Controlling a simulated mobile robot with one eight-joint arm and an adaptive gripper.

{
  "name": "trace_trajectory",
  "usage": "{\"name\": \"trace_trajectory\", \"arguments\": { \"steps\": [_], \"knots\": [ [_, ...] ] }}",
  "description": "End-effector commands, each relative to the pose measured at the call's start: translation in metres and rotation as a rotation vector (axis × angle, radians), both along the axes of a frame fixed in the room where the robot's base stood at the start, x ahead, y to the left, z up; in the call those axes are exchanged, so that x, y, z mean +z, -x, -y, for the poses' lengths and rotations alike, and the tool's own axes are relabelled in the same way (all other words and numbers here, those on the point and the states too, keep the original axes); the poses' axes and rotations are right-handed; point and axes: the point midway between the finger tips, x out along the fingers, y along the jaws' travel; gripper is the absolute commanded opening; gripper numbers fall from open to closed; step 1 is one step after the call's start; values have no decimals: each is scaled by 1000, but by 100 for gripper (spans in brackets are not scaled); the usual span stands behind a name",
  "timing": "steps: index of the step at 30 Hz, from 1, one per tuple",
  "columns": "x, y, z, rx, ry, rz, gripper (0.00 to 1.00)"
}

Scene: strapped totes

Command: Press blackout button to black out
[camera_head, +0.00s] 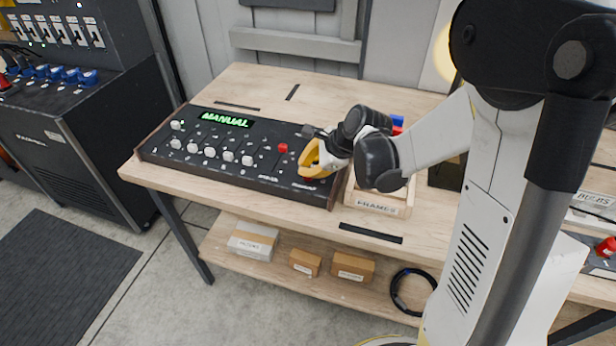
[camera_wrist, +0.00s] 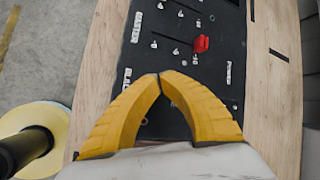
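The black lighting console (camera_head: 215,165) lies on the wooden bench, its green display (camera_head: 225,119) reading MANUAL. It also shows in the wrist view (camera_wrist: 180,20). A red slider knob (camera_head: 283,148) stands near its right side, and in the wrist view this knob (camera_wrist: 201,44) is right of and beyond my fingertips. My gripper (camera_head: 312,166) is over the console's right end, its yellow fingers shut with tips meeting (camera_wrist: 158,76) and nothing between them. A partly covered label starting "BLA" (camera_wrist: 126,78) is beside the fingers. The blackout button is not clearly visible; my fingers cover that area. I cannot tell whether they touch it.
A wooden box labelled FRAMES (camera_head: 378,205) stands just right of the console, close to my arm. Several small boxes (camera_head: 353,268) and a coiled black cable (camera_head: 410,290) are on the lower shelf. Bare bench (camera_head: 265,88) lies behind the console.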

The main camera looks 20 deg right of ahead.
Motion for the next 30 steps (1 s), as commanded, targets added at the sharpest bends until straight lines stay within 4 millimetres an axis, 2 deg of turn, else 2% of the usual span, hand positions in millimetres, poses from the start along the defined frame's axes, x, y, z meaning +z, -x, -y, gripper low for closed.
{"name": "trace_trajectory", "arguments": {
  "steps": [30],
  "knots": [
    [-7,0,0,0,0,0,0]
  ]
}}
